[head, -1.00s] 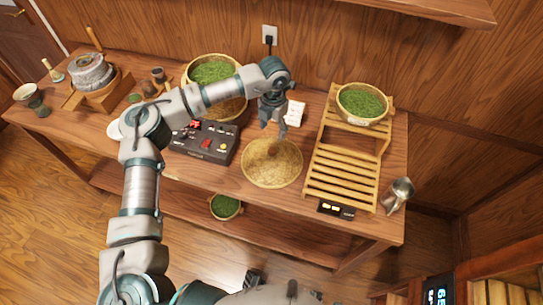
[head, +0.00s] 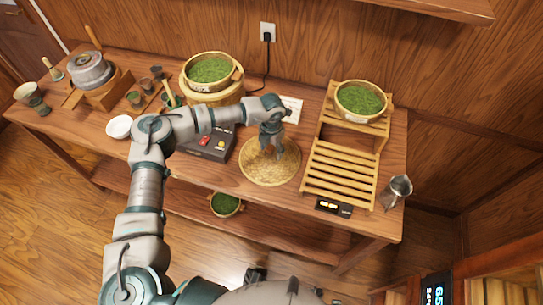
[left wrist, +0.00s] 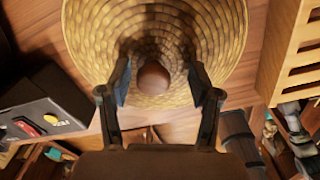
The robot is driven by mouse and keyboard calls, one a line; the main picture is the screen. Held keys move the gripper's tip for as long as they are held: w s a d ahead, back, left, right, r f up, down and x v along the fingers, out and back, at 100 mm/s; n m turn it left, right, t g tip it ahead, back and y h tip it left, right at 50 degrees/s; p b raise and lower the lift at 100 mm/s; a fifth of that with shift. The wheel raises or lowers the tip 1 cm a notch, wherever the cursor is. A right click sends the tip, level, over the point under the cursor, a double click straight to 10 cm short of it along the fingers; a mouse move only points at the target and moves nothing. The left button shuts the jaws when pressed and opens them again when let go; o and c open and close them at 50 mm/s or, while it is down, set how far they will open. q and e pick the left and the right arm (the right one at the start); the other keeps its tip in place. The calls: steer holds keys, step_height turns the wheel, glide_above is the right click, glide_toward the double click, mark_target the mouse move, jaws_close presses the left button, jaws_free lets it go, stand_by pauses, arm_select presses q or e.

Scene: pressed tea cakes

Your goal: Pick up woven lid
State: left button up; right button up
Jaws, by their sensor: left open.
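The woven lid (head: 258,172) is a round, straw-coloured disc lying on the wooden table in the head view, between the black control box and the slatted rack. In the left wrist view the woven lid (left wrist: 100,35) fills the upper middle, with a round brown knob (left wrist: 154,78) on it. My left gripper (head: 272,155) is over the lid, pointing down. In the left wrist view the open fingers of my left gripper (left wrist: 160,84) stand on either side of the knob, apart from it. My right gripper is not in view.
A black control box (head: 212,148) stands left of the lid, and a slatted wooden rack (head: 340,172) stands right of it. A basket of green leaves (head: 208,70) sits on a steamer behind. A metal pitcher (head: 396,190) stands at the table's right end.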

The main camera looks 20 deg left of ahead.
arm_select(q)
steer(key=c, duration=0.4)
steer(key=shift+a, duration=0.4)
steer(key=c, duration=0.8)
steer(key=shift+a+f, duration=0.1)
steer(key=shift+a, duration=0.15)
steer(key=shift+d, duration=0.1)
